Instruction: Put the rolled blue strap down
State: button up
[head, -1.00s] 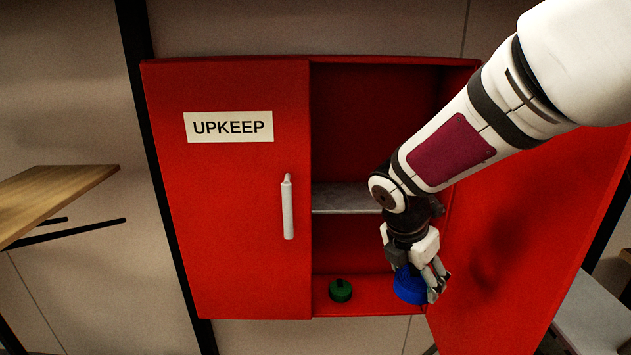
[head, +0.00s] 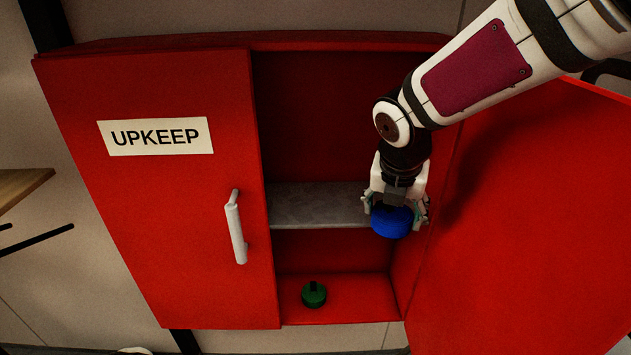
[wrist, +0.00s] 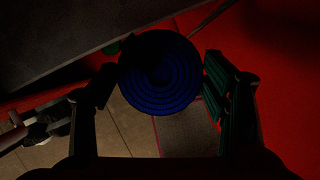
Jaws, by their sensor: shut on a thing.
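The rolled blue strap (head: 391,222) is a round coil held in my gripper (head: 395,212) in the head view. It hangs in front of the cabinet's open right half, by the right end of the grey shelf (head: 318,206). The wrist view shows the coil's spiral face (wrist: 160,75) between the two fingers of my gripper (wrist: 158,90). The fingers are shut on its sides. The strap is in the air, with the shelf edge close to it in the wrist view; I cannot tell whether they touch.
A red cabinet (head: 170,210) labelled UPKEEP has its left door shut, with a white handle (head: 236,230). Its right door (head: 530,220) stands open beside my arm. A small green roll (head: 313,294) lies on the cabinet floor. The visible part of the grey shelf is bare.

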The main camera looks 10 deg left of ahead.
jog(key=w+a, duration=0.1)
jog(key=w, duration=0.4)
jog(key=w+a+f, duration=0.1)
jog(key=w, duration=0.4)
jog(key=w+a, duration=0.1)
jog(key=w, duration=0.4)
jog(key=shift+w+f, duration=0.2)
jog(key=shift+f, duration=0.05)
jog(key=f, duration=0.1)
jog(key=f+p, duration=0.1)
jog(key=shift+s+f, duration=0.2)
jog(key=shift+f, duration=0.1)
jog(key=shift+w+f, duration=0.1)
jog(key=shift+f, duration=0.35)
jog(key=shift+f, duration=0.1)
jog(key=o, duration=1.2)
